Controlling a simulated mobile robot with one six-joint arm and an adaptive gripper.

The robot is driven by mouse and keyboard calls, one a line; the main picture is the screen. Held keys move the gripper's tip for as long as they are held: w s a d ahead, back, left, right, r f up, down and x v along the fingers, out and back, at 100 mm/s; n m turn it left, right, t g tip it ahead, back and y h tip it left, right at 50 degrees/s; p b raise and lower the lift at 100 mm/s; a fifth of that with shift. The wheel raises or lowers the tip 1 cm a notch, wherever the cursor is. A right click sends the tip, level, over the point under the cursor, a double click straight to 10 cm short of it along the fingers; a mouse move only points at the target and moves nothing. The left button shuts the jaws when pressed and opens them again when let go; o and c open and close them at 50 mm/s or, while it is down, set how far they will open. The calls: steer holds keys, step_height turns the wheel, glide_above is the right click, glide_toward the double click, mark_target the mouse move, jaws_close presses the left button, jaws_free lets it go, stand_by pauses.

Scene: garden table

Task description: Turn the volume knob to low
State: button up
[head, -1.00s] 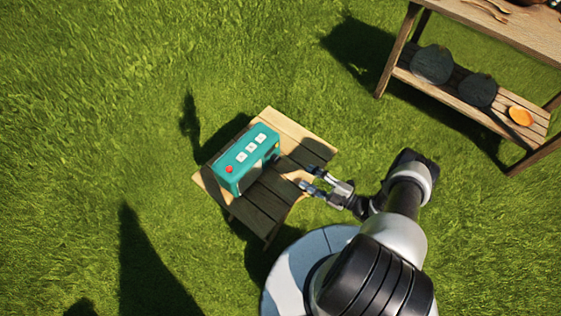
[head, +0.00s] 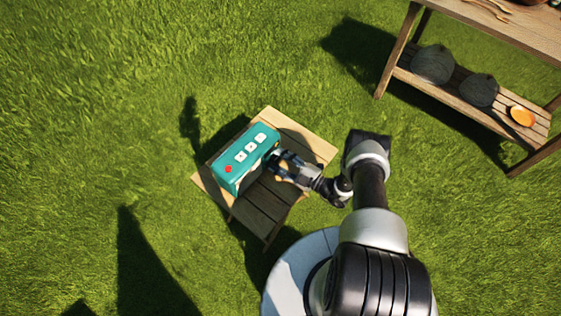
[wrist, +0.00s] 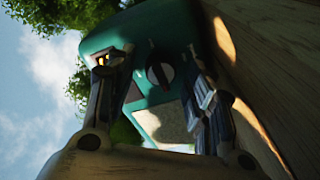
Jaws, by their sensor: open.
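A teal radio (head: 243,158) with a red button and several white buttons on top stands on a small wooden table (head: 306,143). In the wrist view the radio's teal front (wrist: 182,22) fills the middle, turned on its side. A dark round knob (wrist: 159,75) with a light pointer line shows on that front, between my two fingers. My gripper (head: 273,158) is open, close in front of the radio's front face. In the wrist view its fingers (wrist: 160,68) stand either side of the knob. I cannot tell whether they touch it.
A larger wooden table (head: 520,28) with a lower shelf stands at the upper right, apart from the small table. Grass lies all around.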

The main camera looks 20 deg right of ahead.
steer(key=shift+c, duration=0.4)
steer(key=c, duration=1)
